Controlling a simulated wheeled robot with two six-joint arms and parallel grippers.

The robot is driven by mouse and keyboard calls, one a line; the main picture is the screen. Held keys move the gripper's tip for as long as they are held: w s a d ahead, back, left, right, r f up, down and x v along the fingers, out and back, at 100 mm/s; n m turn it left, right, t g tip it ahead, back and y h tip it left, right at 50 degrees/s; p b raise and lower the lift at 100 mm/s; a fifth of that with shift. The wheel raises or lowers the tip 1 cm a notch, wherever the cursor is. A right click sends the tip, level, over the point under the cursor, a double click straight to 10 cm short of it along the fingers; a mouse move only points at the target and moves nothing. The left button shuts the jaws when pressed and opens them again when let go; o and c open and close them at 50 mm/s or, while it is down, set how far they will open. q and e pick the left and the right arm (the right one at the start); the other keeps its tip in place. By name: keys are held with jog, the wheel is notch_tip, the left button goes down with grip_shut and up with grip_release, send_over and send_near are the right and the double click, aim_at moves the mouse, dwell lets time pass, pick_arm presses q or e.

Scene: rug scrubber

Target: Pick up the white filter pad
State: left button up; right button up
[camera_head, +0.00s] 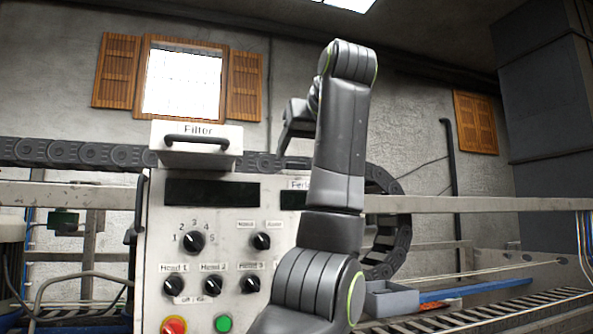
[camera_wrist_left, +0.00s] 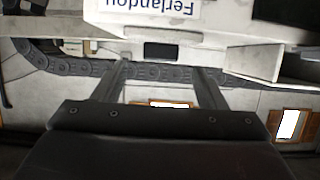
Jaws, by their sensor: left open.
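No white filter pad can be made out in either view. A white drawer-like box labelled "Filter" (camera_head: 198,131), with a dark handle (camera_head: 197,141), stands out at the top of the control panel. My left gripper (camera_head: 286,144) is to the right of this box in the head view, apart from it, and mostly seen from the side. In the left wrist view the picture is upside down; the gripper's two fingers (camera_wrist_left: 162,66) are spread with nothing held between them. A white panel with a "Ferlandou" label (camera_wrist_left: 155,5) and a dark slot (camera_wrist_left: 160,50) lies beyond the fingertips. My right gripper is not in view.
The control panel (camera_head: 215,222) with knobs and buttons stands in front. A dark cable chain (camera_head: 75,153) runs behind it. A metal rail (camera_head: 460,204) crosses to the right. A grey open box (camera_head: 392,300) sits at lower right beside a roller track (camera_head: 470,318).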

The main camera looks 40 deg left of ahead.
aim_at(291, 168)
pick_arm(q)
jog(key=p+x, duration=0.1)
jog(key=x, duration=0.3)
jog(key=shift+w+a+f, duration=0.1)
jog(key=shift+a, duration=0.15)
jog(key=shift+d, duration=0.25)
jog(key=shift+c, duration=1.7)
jog(key=c, duration=0.7)
